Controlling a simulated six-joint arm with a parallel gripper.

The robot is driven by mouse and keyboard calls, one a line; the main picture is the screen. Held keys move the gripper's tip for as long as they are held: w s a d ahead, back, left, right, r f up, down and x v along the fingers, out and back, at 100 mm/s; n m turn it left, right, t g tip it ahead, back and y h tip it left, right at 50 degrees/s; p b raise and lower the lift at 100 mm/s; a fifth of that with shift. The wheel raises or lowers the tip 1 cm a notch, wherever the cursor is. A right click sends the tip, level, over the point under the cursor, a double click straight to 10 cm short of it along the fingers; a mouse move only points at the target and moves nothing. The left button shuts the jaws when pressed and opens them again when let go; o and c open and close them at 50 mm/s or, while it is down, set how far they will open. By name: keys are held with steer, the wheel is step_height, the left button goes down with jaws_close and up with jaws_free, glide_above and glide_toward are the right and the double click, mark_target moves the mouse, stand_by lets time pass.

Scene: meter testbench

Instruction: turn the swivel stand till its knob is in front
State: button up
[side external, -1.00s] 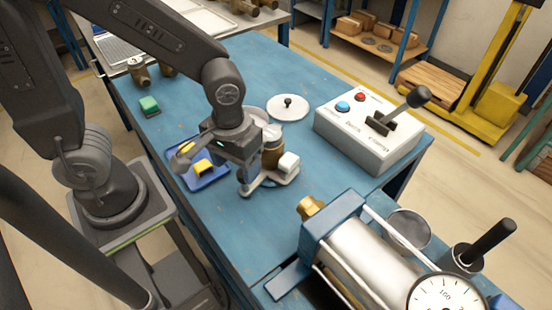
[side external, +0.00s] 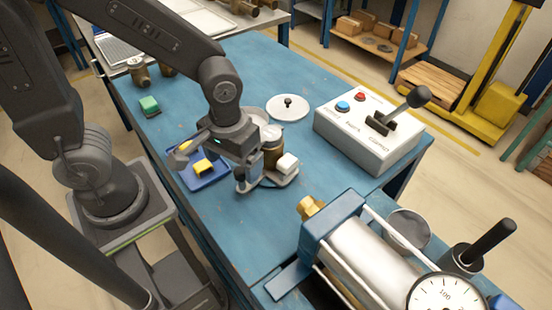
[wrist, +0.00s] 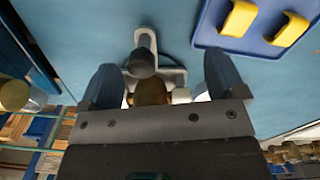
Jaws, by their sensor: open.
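The swivel stand (side external: 284,181) is a pale flat base on the blue bench, carrying a brass meter body (side external: 272,157) and a white block (side external: 287,163).
A blue tray (side external: 217,177) with yellow pieces lies close at the left. A white disc with a black knob (side external: 288,107) lies behind the stand. A control box (side external: 365,135) stands at the right, and a metal cylinder (side external: 355,250) with a gauge is in front.

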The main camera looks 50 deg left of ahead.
steer(key=shift+r, duration=0.1)
steer(key=shift+r, duration=2.65)
steer(key=d+r+m, duration=0.1)
steer(key=r+m, duration=0.1)
steer(key=shift+w+d+r+m, duration=0.1)
steer(key=shift+d+r+m, duration=0.1)
steer(key=shift+d+m, duration=0.15)
steer(key=shift+f, duration=2.8)
steer(key=shift+f, duration=0.3)
steer(key=shift+f, duration=0.7)
steer(key=shift+f, duration=0.15)
